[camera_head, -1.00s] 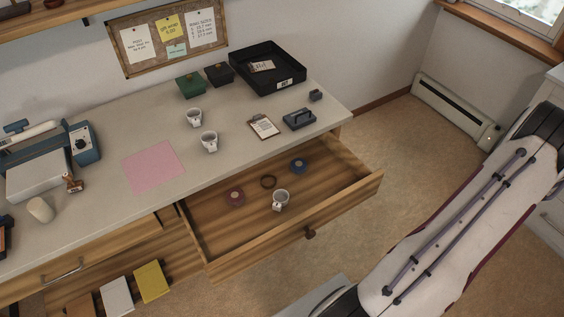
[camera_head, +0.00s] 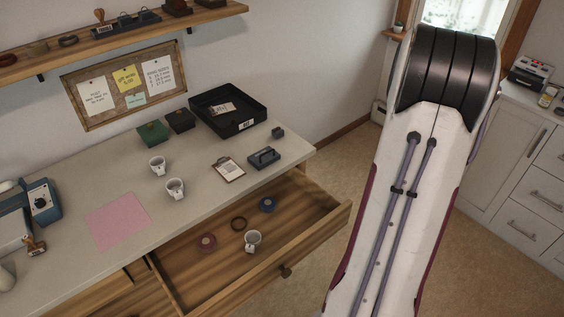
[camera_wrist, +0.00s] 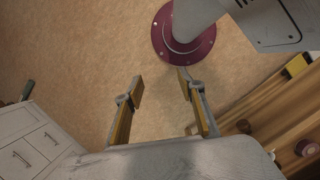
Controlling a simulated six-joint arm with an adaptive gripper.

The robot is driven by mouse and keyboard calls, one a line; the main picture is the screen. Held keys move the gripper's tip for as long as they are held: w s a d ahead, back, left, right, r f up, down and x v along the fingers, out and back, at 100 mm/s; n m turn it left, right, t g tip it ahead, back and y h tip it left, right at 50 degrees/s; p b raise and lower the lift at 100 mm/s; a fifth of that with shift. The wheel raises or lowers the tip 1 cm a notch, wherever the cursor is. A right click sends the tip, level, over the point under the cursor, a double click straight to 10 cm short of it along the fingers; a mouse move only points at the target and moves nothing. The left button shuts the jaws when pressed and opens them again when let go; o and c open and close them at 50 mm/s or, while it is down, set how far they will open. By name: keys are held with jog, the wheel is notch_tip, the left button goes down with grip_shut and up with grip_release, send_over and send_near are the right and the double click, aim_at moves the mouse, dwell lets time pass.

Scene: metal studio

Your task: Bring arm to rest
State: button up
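My gripper (camera_wrist: 160,86) shows in the wrist view with its two fingers apart. Nothing is between them, only brown floor behind. My own round red base shows beyond the fingertips. In the head view my white arm link stands large and nearly upright on the right, clear of the desk, and my gripper is out of that picture.
The desk drawer (camera_head: 192,292) is pulled out, holding a white mug (camera_head: 253,240), tape rolls and a dark ring. Two white mugs (camera_head: 175,188) and a black tray (camera_head: 204,112) stand on the desk. White cabinets (camera_head: 506,170) are at the right. Floor between is clear.

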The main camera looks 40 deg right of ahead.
jog(key=w+a+r+h, duration=0.1)
jog(key=w+a+r, duration=0.15)
jog(key=r, duration=0.25)
jog(key=w+a+r+t, duration=0.1)
jog(key=w+a+r, duration=0.1)
jog(key=w+r, duration=0.25)
jog(key=w+a+r+h, duration=0.1)
jog(key=w+a+r, duration=0.15)
jog(key=r, duration=0.35)
jog(key=w+a+r+n+t, duration=0.3)
jog(key=a+r, duration=0.4)
jog(key=a, duration=0.1)
jog(key=w+a+r+n+t, duration=0.3)
jog(key=a+r+t, duration=0.1)
jog(key=a+r, duration=0.4)
jog(key=shift+a, duration=0.15)
